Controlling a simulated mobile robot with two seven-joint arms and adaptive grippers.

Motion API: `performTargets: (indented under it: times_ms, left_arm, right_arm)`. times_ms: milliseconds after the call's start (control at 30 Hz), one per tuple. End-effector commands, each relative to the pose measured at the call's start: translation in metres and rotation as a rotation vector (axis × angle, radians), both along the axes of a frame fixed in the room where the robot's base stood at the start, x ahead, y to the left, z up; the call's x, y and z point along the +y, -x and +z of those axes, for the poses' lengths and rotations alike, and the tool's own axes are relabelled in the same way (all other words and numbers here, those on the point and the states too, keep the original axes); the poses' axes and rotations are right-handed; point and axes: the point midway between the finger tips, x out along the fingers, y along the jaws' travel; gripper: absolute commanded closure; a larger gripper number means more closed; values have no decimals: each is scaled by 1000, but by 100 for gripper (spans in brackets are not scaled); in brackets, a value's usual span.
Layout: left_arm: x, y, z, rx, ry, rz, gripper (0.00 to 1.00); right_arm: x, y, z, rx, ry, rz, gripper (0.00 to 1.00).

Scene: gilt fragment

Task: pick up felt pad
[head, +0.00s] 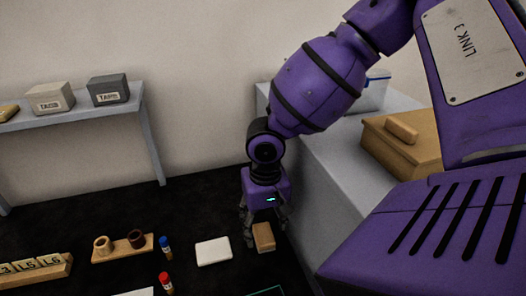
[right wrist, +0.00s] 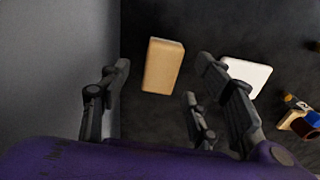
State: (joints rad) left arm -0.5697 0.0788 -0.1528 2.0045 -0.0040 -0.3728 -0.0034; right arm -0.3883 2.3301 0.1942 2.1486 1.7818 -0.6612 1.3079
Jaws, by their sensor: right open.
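A tan block (head: 264,238) stands on the dark floor below my right gripper (head: 265,225). A flat white rounded pad (head: 213,251) lies just left of it. I cannot tell for sure which of the two is the felt pad. In the right wrist view the tan block (right wrist: 164,66) shows between and beyond the spread fingers of the right gripper (right wrist: 163,68), and the white pad (right wrist: 246,76) lies to the right, partly behind a finger. The right gripper is open and empty. My left gripper is not in view.
A grey cabinet (head: 330,185) stands close right of the gripper, with a tan box (head: 400,145) on top. Left of the pad are blue (head: 165,247) and red (head: 166,283) markers and a wooden peg holder (head: 122,249). A grey shelf (head: 75,111) holds labelled boxes.

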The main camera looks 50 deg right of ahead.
Motion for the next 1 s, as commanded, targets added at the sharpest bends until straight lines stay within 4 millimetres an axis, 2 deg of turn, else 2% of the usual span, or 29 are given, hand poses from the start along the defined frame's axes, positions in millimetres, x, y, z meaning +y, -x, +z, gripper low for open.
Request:
performTargets:
  times_ms: [33, 233, 567, 900, 1000]
  left_arm:
    - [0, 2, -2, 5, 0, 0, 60]
    - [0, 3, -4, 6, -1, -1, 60]
    - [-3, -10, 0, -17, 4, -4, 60]
    - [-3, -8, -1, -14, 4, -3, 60]
    - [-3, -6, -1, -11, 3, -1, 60]
  right_arm:
    - [0, 0, -9, 6, 4, 0, 43]
    - [1, -2, -33, 2, 3, 1, 43]
    - [2, -3, -37, -3, 1, 0, 44]
    - [2, -2, -36, -2, 0, 0, 89]
    - [2, -2, -36, -2, 0, 0, 91]
